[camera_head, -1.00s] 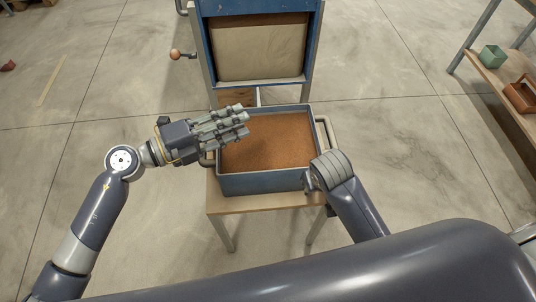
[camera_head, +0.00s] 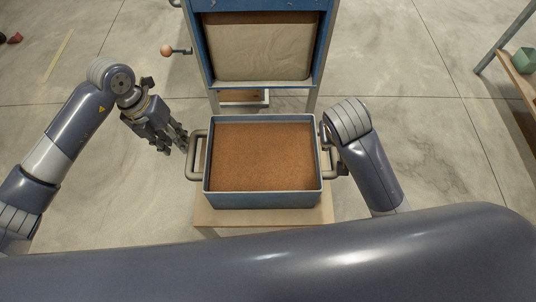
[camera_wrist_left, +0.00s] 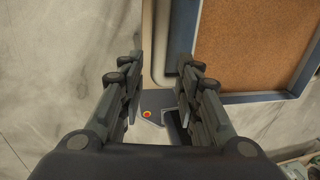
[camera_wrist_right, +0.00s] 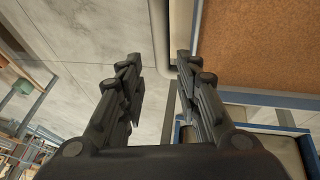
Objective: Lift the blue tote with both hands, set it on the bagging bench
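The blue tote (camera_head: 262,201), full of brown grain-like feed, rests level on a small wooden stand (camera_head: 320,213). A grey bar handle is on each side. My left gripper (camera_head: 180,146) is open, pointing down just left of the left handle (camera_head: 192,162). In the left wrist view the handle (camera_wrist_left: 157,50) appears between its spread fingers (camera_wrist_left: 160,75), apart from them. My right gripper's fingers are mostly hidden by its wrist in the head view. In the right wrist view they (camera_wrist_right: 158,75) are open, with the right handle (camera_wrist_right: 163,40) between them; contact is not visible.
A blue-framed machine (camera_head: 260,88) with a crank knob (camera_head: 167,51) stands close behind the tote. A wooden bench (camera_head: 518,85) with a green container (camera_head: 523,61) is at the far right edge. Bare concrete floor is open on both sides.

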